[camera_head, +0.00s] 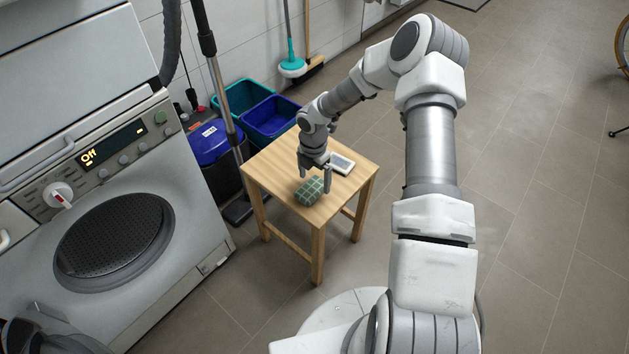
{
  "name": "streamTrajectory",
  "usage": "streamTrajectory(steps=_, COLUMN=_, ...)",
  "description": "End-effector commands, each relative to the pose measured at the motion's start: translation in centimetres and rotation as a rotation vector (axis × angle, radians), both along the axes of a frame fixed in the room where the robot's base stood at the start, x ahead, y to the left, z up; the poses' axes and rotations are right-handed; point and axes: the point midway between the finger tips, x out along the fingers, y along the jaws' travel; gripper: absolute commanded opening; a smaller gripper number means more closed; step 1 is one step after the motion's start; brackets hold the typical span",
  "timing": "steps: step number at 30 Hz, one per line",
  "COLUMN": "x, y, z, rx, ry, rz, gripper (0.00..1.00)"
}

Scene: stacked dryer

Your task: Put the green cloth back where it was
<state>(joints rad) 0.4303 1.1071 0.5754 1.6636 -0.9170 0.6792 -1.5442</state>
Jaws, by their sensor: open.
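The green cloth (308,191), folded and with a lighter grid pattern, lies on the small wooden table (276,180) near its front edge. My gripper (314,187) points down over the table, its fingers apart at the cloth. I cannot tell whether the fingers touch the cloth. The cloth appears to rest on the tabletop.
A small pale device (342,163) lies behind the cloth on the table. A dryer (165,215) with an "Off" display stands at left. Blue bin (268,115), teal bin (236,95) and a blue-lidded bucket (208,142) stand behind the table.

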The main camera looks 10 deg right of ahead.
Motion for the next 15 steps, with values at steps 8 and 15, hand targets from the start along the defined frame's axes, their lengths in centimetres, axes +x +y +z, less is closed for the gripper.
streamTrajectory(steps=8, x=0.1, y=0.0, z=6.6, rx=-0.001, ry=-0.003, rz=0.000, gripper=1.00)
streamTrajectory(steps=15, x=0.1, y=0.1, z=9.5, rx=0.001, ry=-0.001, rz=0.000, gripper=1.00)
